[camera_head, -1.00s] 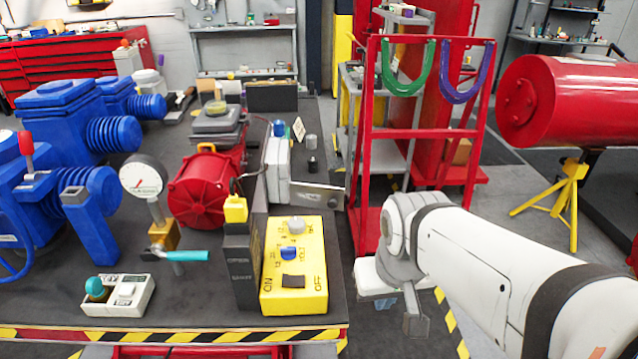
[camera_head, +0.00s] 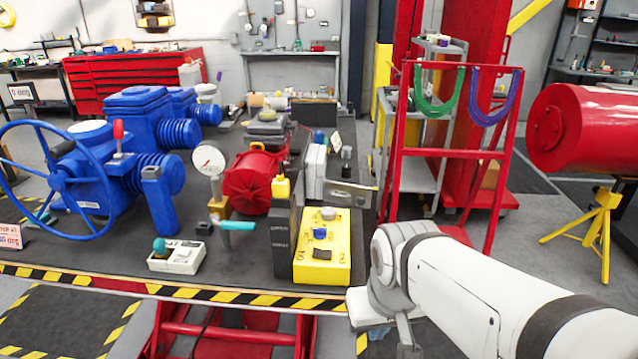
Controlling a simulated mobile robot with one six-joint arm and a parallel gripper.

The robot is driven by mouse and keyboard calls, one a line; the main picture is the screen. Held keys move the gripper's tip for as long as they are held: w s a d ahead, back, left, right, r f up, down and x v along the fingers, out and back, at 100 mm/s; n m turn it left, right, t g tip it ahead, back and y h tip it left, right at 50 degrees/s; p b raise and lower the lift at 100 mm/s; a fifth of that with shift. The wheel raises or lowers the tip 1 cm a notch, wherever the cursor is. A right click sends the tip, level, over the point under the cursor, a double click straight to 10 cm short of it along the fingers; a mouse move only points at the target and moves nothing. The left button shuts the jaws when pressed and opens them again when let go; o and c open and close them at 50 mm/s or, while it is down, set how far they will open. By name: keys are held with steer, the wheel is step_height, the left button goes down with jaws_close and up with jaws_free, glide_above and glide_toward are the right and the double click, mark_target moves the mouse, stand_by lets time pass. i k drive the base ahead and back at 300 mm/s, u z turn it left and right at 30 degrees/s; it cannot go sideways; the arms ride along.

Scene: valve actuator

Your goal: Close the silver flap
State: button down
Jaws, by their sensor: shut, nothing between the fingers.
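The silver flap (camera_head: 352,195) is a flat metal plate. It sticks out to the right from the white upright box (camera_head: 315,170), over the right edge of the table, and looks swung open. My gripper (camera_head: 408,345) is at the lower right, in front of the table's right edge, nearer to me than the flap and below it in the picture. It is shut and empty, apart from the flap. Its tips are partly cut off by the bottom edge.
Left of the flap stand a yellow switch box (camera_head: 322,255), a red motor (camera_head: 253,182) and a gauge (camera_head: 208,160). A blue valve with a handwheel (camera_head: 65,185) is further left. A red cart frame (camera_head: 455,155) stands close behind the flap's right side.

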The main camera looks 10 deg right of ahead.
mark_target(356, 195)
steer(key=u, duration=0.05)
steer(key=i, duration=1)
steer(key=u, duration=0.05)
